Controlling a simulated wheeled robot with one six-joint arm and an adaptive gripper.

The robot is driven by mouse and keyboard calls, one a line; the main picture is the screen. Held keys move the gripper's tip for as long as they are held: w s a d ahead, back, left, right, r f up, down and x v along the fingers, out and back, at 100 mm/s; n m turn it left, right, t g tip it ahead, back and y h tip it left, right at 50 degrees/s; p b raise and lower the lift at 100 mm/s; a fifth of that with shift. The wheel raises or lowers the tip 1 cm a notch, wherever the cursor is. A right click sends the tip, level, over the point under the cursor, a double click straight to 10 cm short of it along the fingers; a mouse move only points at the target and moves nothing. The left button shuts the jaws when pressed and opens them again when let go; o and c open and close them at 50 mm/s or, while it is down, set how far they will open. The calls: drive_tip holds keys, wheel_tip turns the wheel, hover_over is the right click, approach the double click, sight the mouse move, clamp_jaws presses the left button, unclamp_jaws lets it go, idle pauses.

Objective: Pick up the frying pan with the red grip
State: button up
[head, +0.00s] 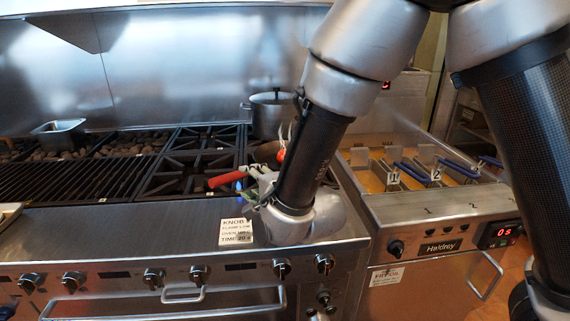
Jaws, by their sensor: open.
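A red grip (226,180) points left over the front burners of the stove. The pan it belongs to is mostly hidden behind my arm and gripper. A dark rounded surface (266,152) shows just behind my gripper and may be part of the pan. My gripper (249,187) is open, at the right end of the red grip, above the stove's front edge. I cannot tell whether its fingers touch the grip or stand around it.
A lidded steel pot (271,114) stands on the back burner. A char grill (82,177) with a metal tray (60,132) is at left. A fryer (440,215) with blue-handled baskets is at right.

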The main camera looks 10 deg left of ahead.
sight(241, 175)
drive_tip(key=x, duration=0.7)
drive_tip(key=shift+r, duration=0.1)
drive_tip(key=shift+c, duration=0.3)
clamp_jaws()
drive_tip(key=shift+r, duration=0.1)
